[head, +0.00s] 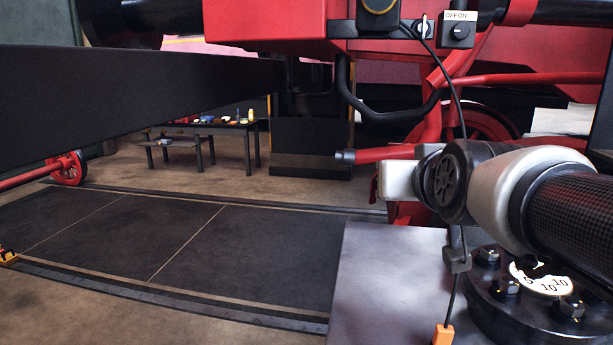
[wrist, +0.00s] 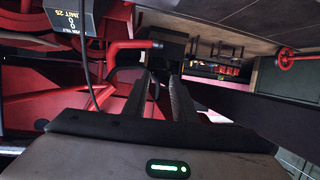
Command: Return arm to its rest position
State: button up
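My arm shows at the right of the head view, with a dark woven link and a pale grey joint above a grey metal plate (head: 385,270). Its fingers cannot be made out there. In the wrist view my gripper (wrist: 160,82) points away from the camera, its two dark fingers apart with a gap between them. Nothing shows held in the gap. A green light strip glows on the gripper's body.
A red pipe (head: 385,153) and a black cable (head: 455,90) are close to my arm. A switch box (head: 459,32) hangs above. A bolted round flange (head: 520,310) is below. A tool table (head: 205,128) stands far back. Dark floor panels (head: 150,235) at left are clear.

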jog(key=s+a+f+g, duration=0.2)
jog(key=s+f+g, duration=0.7)
jog(key=s+f, duration=0.95)
notch_tip(320, 180, up, 29)
jog(key=p, duration=2.7)
jog(key=shift+f+n+y+p, duration=0.15)
jog(key=shift+n+y+p, duration=0.15)
jog(key=shift+y+p, duration=0.1)
jog(key=shift+d, duration=0.1)
